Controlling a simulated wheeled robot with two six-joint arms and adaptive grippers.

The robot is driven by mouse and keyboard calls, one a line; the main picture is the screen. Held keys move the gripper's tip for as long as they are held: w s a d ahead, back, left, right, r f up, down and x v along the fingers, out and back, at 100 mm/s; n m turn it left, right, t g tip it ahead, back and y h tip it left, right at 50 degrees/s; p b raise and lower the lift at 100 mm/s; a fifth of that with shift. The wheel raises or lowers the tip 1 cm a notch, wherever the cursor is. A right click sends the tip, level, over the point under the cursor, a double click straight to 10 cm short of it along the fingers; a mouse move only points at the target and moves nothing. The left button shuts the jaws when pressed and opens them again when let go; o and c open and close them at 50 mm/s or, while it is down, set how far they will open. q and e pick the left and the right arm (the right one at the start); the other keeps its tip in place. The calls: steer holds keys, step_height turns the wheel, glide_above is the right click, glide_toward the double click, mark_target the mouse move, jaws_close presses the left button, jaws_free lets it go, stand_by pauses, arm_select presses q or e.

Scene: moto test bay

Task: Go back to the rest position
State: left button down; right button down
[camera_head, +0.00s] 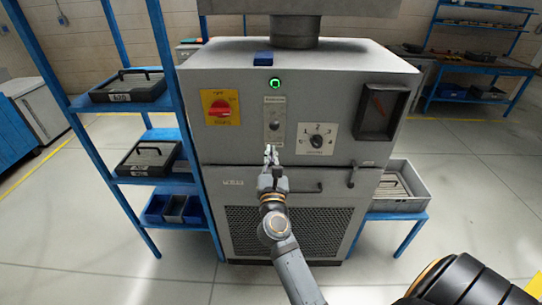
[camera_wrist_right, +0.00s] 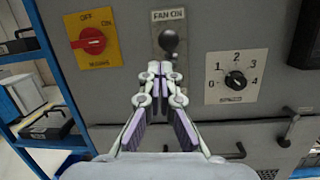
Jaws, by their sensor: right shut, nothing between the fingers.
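My right gripper (camera_head: 270,155) is in front of the grey cabinet (camera_head: 240,172), just below the fan switch plate (camera_head: 275,108). In the right wrist view its fingertips (camera_wrist_right: 161,70) are together with nothing between them. The black ball-ended fan lever (camera_wrist_right: 168,40) shows just above the fingertips, under the words FAN ON. I cannot tell whether the fingertips touch the plate. My left gripper is not in view.
The cabinet carries a red rotary switch (camera_head: 220,108), a lit green lamp (camera_head: 274,83), a numbered dial (camera_head: 317,140) and a dark gauge (camera_head: 381,112). A blue shelf (camera_head: 165,105) with cases stands close left. A grey crate (camera_head: 405,190) stands right.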

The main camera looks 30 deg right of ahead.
stand_by(0.5)
steer(key=w+a+f+n+g+y, duration=0.1)
steer(key=a+f+n+y, duration=0.2)
steer(key=f+n, duration=0.65)
steer(key=a+f+n+y, duration=0.25)
steer(key=f+n, duration=0.45)
steer(key=f, duration=0.6)
steer(key=s+a+f+n+g+y, duration=0.1)
steer(key=s+f+n+g, duration=0.2)
steer(key=f, duration=0.4)
steer(key=s+f+n+y, duration=0.1)
steer(key=s+f+n, duration=0.25)
steer(key=f, duration=0.25)
steer(key=s+a+f+n+g+y, duration=0.1)
steer(key=s+f+n+g+y, duration=0.1)
steer(key=f+n, duration=0.35)
steer(key=s+d+f+n+g, duration=0.2)
steer(key=s+f+n+g, duration=0.45)
steer(key=s+f, duration=1.05)
steer(key=s+d+f+n+g, duration=0.2)
steer(key=s+f+n, duration=0.1)
steer(key=s, duration=0.7)
steer(key=s+d+f+n+g, duration=0.2)
steer(key=s+n, duration=0.3)
steer(key=s, duration=0.5)
steer(key=shift+s+d+f+n+h, duration=0.2)
steer(key=shift+f+n+h, duration=0.15)
steer(key=shift+f, duration=0.5)
